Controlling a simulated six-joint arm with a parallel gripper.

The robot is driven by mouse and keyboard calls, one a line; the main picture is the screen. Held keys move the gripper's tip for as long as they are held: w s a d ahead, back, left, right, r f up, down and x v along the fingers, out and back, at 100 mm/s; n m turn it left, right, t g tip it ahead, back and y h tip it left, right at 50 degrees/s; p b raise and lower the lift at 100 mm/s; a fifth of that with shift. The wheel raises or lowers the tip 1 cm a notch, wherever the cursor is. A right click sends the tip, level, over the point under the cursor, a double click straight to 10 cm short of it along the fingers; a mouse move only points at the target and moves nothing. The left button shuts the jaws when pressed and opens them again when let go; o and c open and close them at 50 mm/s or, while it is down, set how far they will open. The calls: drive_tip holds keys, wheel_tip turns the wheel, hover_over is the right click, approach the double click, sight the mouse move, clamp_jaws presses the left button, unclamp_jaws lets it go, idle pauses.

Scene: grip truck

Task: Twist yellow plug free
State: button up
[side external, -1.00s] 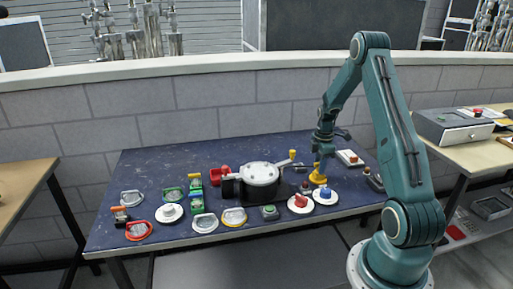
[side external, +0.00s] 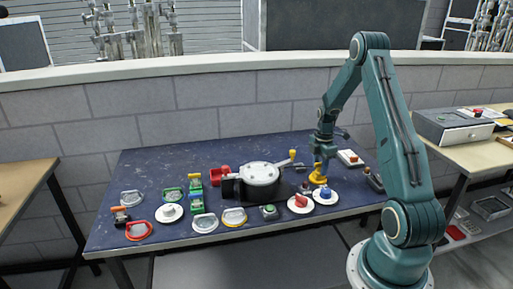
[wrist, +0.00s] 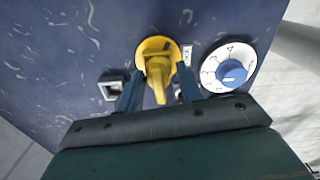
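The yellow plug (wrist: 158,68) stands upright on a round yellow base in the wrist view, with its handle pointing toward my gripper. In the side view the yellow plug (side external: 319,178) shows low under my gripper, its upper part partly hidden by the fingers. My gripper (wrist: 159,90) is open, with one finger on each side of the plug's handle and a visible gap on both sides. In the side view my gripper (side external: 321,160) points down over the plug near the table's right end.
A white dial with a blue knob (wrist: 232,72) sits close right of the plug. A black-and-silver pot-like device (side external: 259,174) stands mid-table (side external: 160,160), with several handles and knobs further left.

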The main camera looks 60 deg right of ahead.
sight(319, 163)
drive_tip(key=shift+r, duration=3.85)
drive_tip(key=shift+w, duration=0.1)
drive_tip(key=shift+w+a+r, duration=0.1)
drive_tip(key=shift+a+r, duration=0.1)
drive_tip(key=shift+r, duration=0.1)
drive_tip(key=w+a+r+m+t+h, duration=0.1)
drive_tip(key=a+r+m, duration=0.1)
drive_tip(key=a+r, duration=0.7)
drive_tip(key=w+a+r+m+t, duration=0.1)
drive_tip(key=a+r+m, duration=0.2)
drive_tip(key=a+r, duration=0.55)
drive_tip(key=s+a+r+m+t, duration=0.1)
drive_tip(key=s+a+m, duration=0.2)
drive_tip(key=s+a, duration=0.3)
drive_tip(key=s+a+m+t+y, duration=0.1)
drive_tip(key=s+a, duration=0.6)
drive_tip(key=a, duration=0.7)
drive_tip(key=shift+s+r+m+t, duration=0.25)
drive_tip(key=shift+r+m+t, duration=0.15)
drive_tip(key=shift+m+t, duration=0.45)
